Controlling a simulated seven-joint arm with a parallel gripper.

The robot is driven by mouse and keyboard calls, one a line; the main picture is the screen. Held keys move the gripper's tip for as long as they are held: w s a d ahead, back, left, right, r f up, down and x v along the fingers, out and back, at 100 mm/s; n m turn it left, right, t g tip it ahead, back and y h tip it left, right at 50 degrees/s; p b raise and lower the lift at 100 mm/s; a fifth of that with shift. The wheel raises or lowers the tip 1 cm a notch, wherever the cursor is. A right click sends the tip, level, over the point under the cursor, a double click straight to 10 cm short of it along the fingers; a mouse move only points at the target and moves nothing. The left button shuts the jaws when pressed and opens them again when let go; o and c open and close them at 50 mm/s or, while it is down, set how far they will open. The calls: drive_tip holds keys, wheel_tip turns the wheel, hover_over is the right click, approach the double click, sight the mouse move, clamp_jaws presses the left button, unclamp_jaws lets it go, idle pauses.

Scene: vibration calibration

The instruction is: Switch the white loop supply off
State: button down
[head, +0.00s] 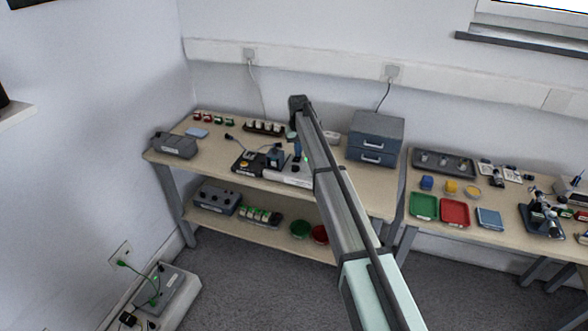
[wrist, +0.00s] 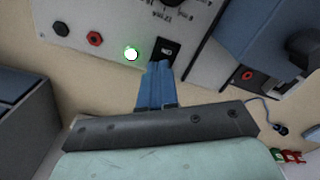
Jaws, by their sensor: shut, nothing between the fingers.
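The white loop supply (wrist: 100,25) fills the top of the wrist view. Its front has a dial, a red terminal, a black terminal and a green lamp (wrist: 131,54) that is lit. A black rocker switch (wrist: 168,48) sits beside the lamp. My gripper (wrist: 160,68) is shut and empty, its blue fingertips right at the lower edge of the switch. I cannot tell whether they touch it. In the head view the supply (head: 288,176) stands at the bench's front edge, partly hidden by my arm, with my blue gripper (head: 297,149) above it.
A blue-grey device (wrist: 260,35) with a red terminal stands right of the supply in the wrist view. A drawer cabinet (head: 376,138) stands at the back right of the wooden bench (head: 220,155). A grey box (head: 174,145) is at the bench's left end.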

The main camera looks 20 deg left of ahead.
drive_tip(key=shift+r, duration=3.4)
